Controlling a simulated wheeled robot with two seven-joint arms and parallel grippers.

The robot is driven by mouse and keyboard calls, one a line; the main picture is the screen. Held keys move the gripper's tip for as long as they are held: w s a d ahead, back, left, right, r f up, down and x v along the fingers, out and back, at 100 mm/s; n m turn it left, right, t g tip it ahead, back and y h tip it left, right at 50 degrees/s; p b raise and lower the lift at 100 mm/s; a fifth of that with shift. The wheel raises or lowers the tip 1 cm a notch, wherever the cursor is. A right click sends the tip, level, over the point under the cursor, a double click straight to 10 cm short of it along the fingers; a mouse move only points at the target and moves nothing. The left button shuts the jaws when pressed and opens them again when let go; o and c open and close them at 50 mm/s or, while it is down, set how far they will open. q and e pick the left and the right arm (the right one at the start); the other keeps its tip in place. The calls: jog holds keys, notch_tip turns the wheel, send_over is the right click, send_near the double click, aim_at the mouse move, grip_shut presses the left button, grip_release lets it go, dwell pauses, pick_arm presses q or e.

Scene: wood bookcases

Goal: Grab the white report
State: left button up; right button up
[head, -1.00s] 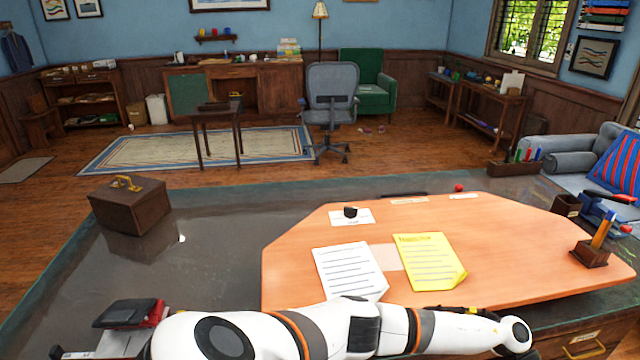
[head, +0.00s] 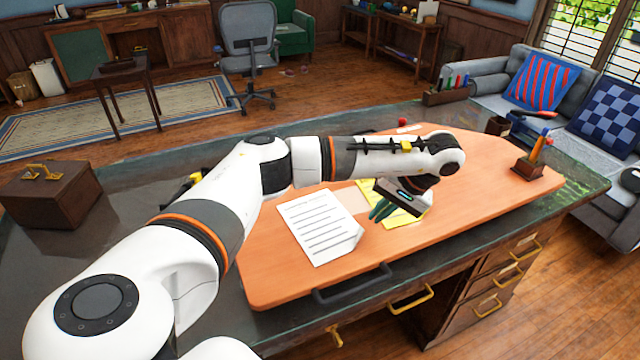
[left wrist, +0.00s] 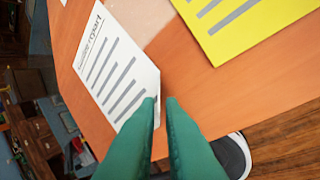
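The white report (head: 317,226), a printed sheet with a curled corner, lies flat on the orange desk board. It also shows in the left wrist view (left wrist: 112,68), with its heading partly readable. My left gripper (head: 378,213) hangs over the yellow sheet (head: 408,219), just right of the white report and apart from it. In the left wrist view its green fingers (left wrist: 160,102) point toward the report's lower corner, with a narrow empty gap between them. The yellow sheet also shows there (left wrist: 245,28). My right gripper is out of view.
The orange board (head: 275,277) has a dark handle (head: 352,284) at its front edge. A brown box (head: 50,193) stands at the left. A pen holder (head: 527,167) stands on the board's right, and a small red ball (head: 402,121) is at the back.

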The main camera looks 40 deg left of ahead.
aim_at(364, 237)
pick_arm(q)
jog(key=shift+s+a+f, duration=0.25)
jog(key=shift+s+f, duration=0.05)
jog(key=shift+f, duration=0.15)
jog(key=p+x, duration=0.1)
jog(key=x, duration=0.2)
jog(key=shift+s+f+p, duration=0.2)
jog(key=shift+f+p, duration=0.1)
jog(key=shift+p, duration=0.1)
jog(key=shift+a+f, duration=0.2)
jog(key=shift+f, duration=0.2)
grip_shut()
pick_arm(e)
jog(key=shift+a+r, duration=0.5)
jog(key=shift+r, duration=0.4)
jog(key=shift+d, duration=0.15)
